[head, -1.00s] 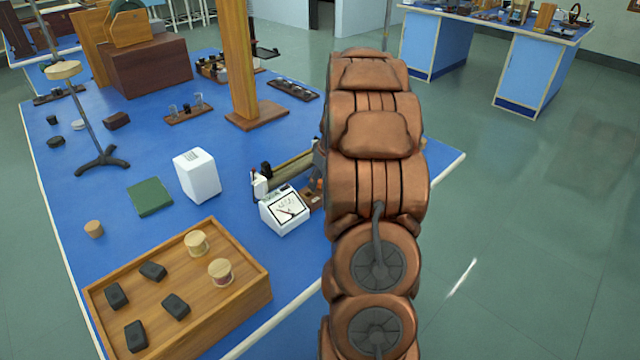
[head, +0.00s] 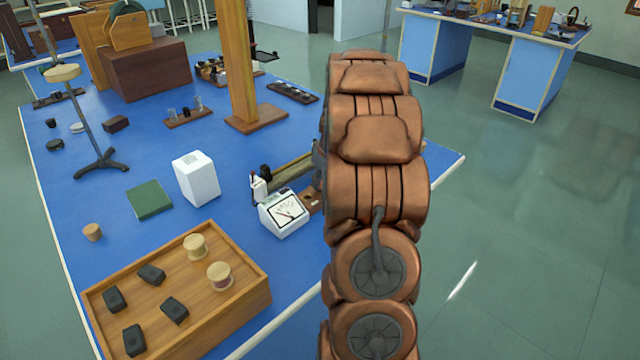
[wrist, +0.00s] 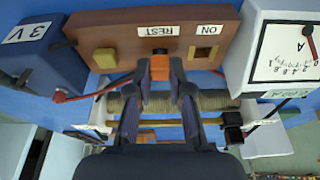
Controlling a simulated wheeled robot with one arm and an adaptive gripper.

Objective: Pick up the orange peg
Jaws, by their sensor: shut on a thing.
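The orange peg (wrist: 160,70) shows in the wrist view between my fingertips, in front of the wooden board (wrist: 103,32) by its upside-down "REST" label. My gripper (wrist: 160,76) is shut on it, one finger at each side. I cannot tell whether the peg's lower end is clear of the board. A square opening (wrist: 205,53) is on the board by the "ON" label. In the head view my arm hides the gripper and the peg; only part of the board (head: 314,202) shows.
The white meter (head: 284,213) stands close beside the board; it also shows at the right in the wrist view (wrist: 290,50). A blue "3 V" box (wrist: 40,60) is on the other side. A wound coil (wrist: 210,101) lies near my fingers. A wooden tray (head: 255,297) is at the front left.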

